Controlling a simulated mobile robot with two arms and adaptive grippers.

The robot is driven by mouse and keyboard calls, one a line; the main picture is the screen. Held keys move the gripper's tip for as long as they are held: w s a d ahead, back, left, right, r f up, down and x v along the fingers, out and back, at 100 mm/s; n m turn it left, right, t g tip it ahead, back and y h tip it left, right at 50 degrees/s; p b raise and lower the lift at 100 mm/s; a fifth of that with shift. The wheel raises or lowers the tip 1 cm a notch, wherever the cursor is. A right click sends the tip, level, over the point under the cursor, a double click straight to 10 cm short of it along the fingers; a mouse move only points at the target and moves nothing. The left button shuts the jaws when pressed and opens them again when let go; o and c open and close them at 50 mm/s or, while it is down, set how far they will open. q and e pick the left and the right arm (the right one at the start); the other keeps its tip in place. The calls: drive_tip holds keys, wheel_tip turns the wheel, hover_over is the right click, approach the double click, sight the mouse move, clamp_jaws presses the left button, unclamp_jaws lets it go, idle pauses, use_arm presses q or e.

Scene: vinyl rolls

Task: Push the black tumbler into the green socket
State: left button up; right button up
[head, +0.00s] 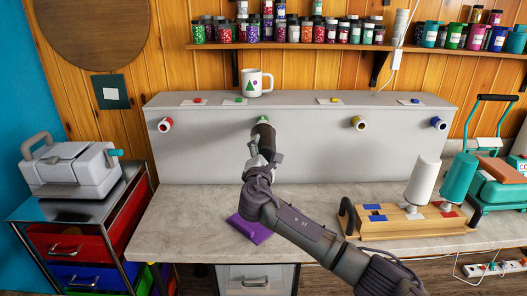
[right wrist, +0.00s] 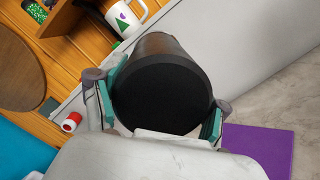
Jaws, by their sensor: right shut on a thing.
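The black tumbler (head: 264,131) is in my right gripper (head: 258,152), in front of the grey panel in the head view. In the right wrist view the tumbler (right wrist: 163,92) is seen end-on, with the fingers on either side of it. The green socket (head: 263,118) shows only as a small bit of green above the tumbler; the tumbler and gripper hide the rest. Whether the tumbler's far end is inside the socket or just before it, I cannot tell. My left gripper is not in view.
The grey panel (head: 210,150) also carries a red socket (head: 165,125), a yellow socket (head: 358,123) and a blue socket (head: 438,124). A white mug (head: 256,83) stands on its top. A purple mat (head: 248,229) lies on the table, and a wooden stand (head: 400,222) is at right.

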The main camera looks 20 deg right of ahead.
drive_tip(key=shift+r, duration=0.15)
drive_tip(key=o, duration=1.6)
drive_tip(key=shift+c, duration=0.2)
drive_tip(key=shift+o, duration=1.3)
drive_tip(key=shift+w, duration=0.15)
drive_tip(key=shift+f, duration=0.2)
drive_tip(key=shift+p+v, duration=0.7)
drive_tip(key=shift+v, duration=0.55)
drive_tip(key=shift+p+v, duration=1)
drive_tip(key=shift+v, duration=1.3)
